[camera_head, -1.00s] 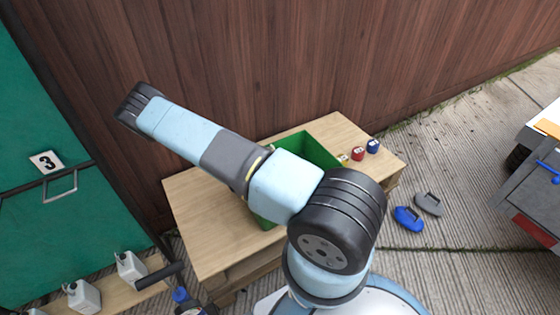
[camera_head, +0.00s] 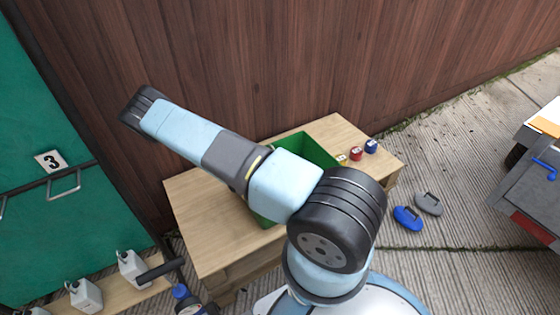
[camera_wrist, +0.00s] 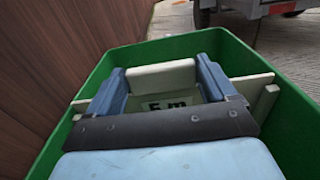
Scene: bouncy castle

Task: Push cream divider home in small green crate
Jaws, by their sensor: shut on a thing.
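The green crate (camera_head: 312,150) stands on a wooden table, mostly hidden behind my arm in the head view. The wrist view looks down into the crate (camera_wrist: 232,47). The cream divider (camera_wrist: 160,76) runs across the crate, its ends showing outside both fingers. My gripper (camera_wrist: 165,85) is inside the crate, its blue fingers set apart and shut on the cream divider. A pale label with dark lettering shows between the fingers. How deep the divider sits, and its lower edge, cannot be seen. A cream upright piece (camera_wrist: 266,101) shows by the right wall.
The wooden table (camera_head: 205,215) has bare room left of the crate. Small red (camera_head: 355,153) and blue (camera_head: 371,146) items stand at its right. A brown plank fence (camera_head: 290,60) rises behind. White canisters (camera_head: 131,266) stand at the lower left.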

